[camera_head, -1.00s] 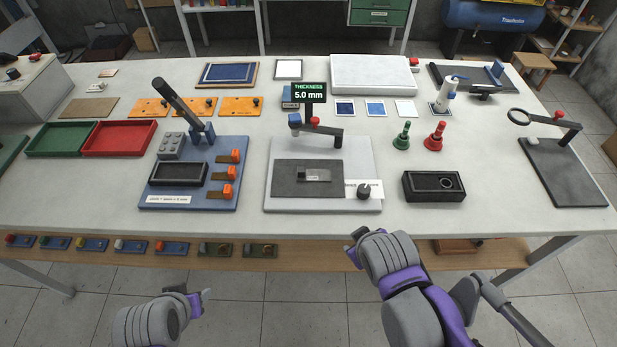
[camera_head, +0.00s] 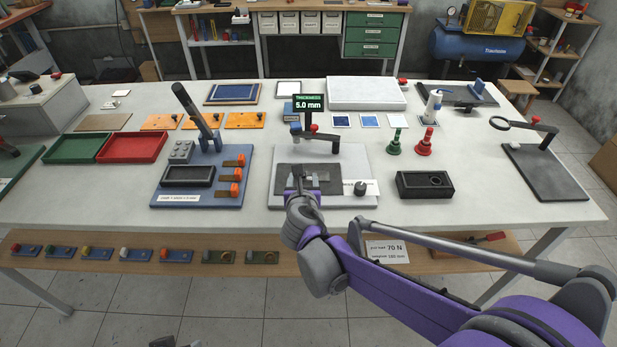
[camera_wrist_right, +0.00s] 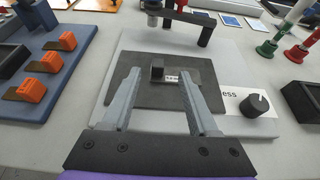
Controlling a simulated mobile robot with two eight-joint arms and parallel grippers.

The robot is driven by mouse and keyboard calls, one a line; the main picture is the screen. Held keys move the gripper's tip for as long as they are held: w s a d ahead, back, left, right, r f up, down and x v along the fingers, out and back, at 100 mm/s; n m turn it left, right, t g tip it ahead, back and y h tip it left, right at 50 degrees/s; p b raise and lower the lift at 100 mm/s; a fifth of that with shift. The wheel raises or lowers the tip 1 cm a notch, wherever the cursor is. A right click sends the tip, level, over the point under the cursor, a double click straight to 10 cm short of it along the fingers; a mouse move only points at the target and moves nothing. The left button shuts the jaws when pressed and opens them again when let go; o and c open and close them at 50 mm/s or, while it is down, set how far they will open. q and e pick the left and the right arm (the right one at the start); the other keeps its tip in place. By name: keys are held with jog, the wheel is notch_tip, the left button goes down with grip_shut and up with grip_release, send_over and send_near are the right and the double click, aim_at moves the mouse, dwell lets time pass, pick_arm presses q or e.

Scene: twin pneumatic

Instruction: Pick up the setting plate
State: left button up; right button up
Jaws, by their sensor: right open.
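The small grey setting plate (camera_head: 319,177) lies on the dark mat of the thickness gauge (camera_head: 345,155). In the right wrist view the plate (camera_wrist_right: 188,75) has a small dark block at its left end and a pale label. My right gripper (camera_head: 300,178) is open and empty. In the right wrist view its fingers (camera_wrist_right: 158,78) point toward the plate, with the dark block showing between the tips. I cannot tell whether they touch it. In the head view the gripper partly hides the mat. Only dark bits of my left gripper (camera_head: 175,342) show at the bottom edge.
The gauge arm (camera_head: 318,137) stands just behind the plate, below the 5.0 mm display (camera_head: 309,103). A black knob (camera_head: 360,188) is at right. A blue fixture (camera_head: 205,170) with orange clamps stands left. A black box (camera_head: 424,185) stands right.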

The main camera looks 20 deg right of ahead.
jog(key=x, duration=0.8)
jog(key=shift+a+f, duration=0.15)
jog(key=shift+s, duration=0.1)
grip_shut()
